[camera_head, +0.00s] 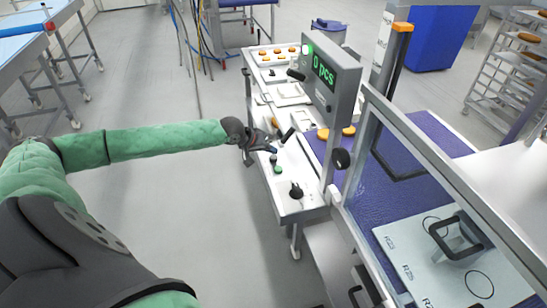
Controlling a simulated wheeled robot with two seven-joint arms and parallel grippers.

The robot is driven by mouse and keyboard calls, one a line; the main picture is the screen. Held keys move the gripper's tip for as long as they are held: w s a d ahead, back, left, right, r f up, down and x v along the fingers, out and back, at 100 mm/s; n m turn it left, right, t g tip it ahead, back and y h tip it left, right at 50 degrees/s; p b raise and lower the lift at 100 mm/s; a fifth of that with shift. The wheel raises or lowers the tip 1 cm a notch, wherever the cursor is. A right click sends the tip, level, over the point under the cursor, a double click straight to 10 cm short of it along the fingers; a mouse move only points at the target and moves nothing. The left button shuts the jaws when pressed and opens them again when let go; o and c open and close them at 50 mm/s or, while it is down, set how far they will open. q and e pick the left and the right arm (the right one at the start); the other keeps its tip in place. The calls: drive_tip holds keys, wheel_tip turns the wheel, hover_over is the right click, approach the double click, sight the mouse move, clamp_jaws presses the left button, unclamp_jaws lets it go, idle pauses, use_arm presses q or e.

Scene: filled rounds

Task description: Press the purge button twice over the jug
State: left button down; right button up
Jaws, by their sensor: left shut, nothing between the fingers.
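My left gripper (268,147) reaches in from the left to the edge of a white control panel (290,208). It is shut and empty, and its tips are just above and behind a green button (278,169). A small dark button (273,159) is between the tips and the green one. A black knob (296,191) is nearer to me on the panel. I cannot read which button is the purge button, and I cannot tell whether the tips touch anything. No jug can be made out. My right gripper is not in view.
A display (330,82) reading "0 pcs" stands over the panel. A clear guard with a metal frame (430,160) stands at the right, by a purple conveyor belt (390,195). Filled rounds (276,52) lie on the machine's far end.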

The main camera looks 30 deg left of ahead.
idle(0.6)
use_arm(q)
drive_tip(key=shift+f, duration=0.1)
drive_tip(key=shift+f, duration=0.3)
idle(0.3)
